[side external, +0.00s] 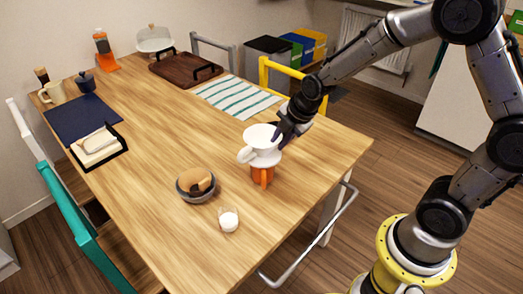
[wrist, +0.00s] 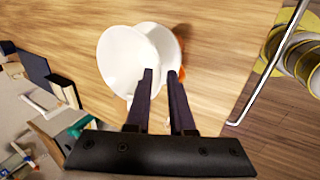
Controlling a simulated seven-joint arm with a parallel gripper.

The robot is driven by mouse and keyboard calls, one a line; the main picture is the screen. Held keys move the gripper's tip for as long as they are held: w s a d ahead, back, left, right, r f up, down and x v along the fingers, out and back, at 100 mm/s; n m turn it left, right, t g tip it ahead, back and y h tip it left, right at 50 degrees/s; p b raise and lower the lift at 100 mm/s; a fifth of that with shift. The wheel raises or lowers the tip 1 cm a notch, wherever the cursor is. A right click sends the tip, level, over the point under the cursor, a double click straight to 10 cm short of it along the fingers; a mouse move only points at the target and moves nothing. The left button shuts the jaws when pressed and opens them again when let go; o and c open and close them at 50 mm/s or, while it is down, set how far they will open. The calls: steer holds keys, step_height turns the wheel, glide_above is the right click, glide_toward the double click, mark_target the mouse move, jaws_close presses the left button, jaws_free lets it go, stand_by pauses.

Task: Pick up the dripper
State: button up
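The white dripper (side external: 262,140) sits upright on top of an orange cup (side external: 262,175) near the table's right side. In the wrist view the dripper (wrist: 122,62) shows as a wide white bowl with a flange to its right, and a sliver of orange shows beside it. My gripper (side external: 282,135) is at the dripper's right rim, pointing down at it. In the wrist view the two dark fingers of my gripper (wrist: 161,72) are apart, with white dripper surface showing at and between their tips. Whether they touch it cannot be told.
A dark bowl with a wooden piece (side external: 196,185) and a small glass of white content (side external: 228,220) stand nearer the front. A striped cloth (side external: 236,96) and brown tray (side external: 185,68) lie behind.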

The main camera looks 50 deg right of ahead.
mark_target(274, 148)
steer(key=x, duration=0.5)
steer(key=shift+d, duration=0.15)
steer(key=shift+c, duration=0.3)
jaws_close()
stand_by(0.9)
